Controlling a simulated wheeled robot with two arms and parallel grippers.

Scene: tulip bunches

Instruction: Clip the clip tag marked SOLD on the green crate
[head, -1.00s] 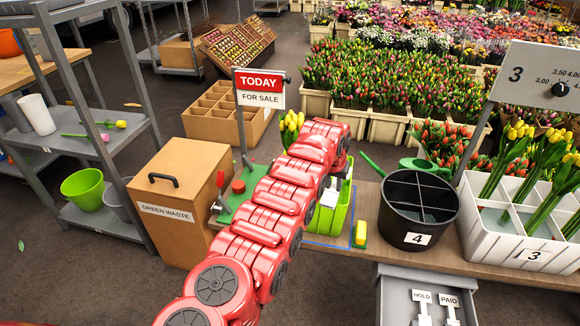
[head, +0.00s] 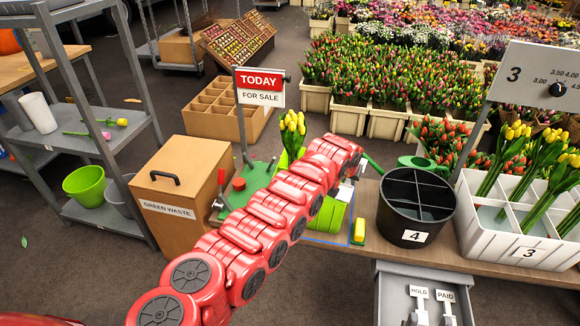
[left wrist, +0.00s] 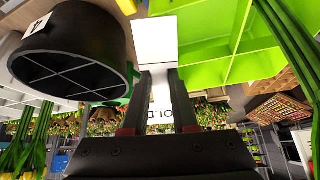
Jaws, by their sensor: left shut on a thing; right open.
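The green crate (head: 329,219) stands on the bench, partly hidden behind my left arm in the head view. Its walls and compartments also show in the left wrist view (left wrist: 238,68). My left gripper (left wrist: 160,98) is shut on a white clip tag (left wrist: 157,45). The letters "OLD" show between the fingers; the first letter is hidden. In the head view the tag (head: 345,192) is at the crate's right side, close to its rim. I cannot tell whether it touches the crate. My right gripper is not in view.
A black bucket marked 4 (head: 414,205) and a green watering can (head: 424,165) stand right of the crate. An open drawer (head: 393,292) holds HOLD (head: 419,300) and PAID (head: 446,303) tags. A sale sign (head: 260,88) rises behind left.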

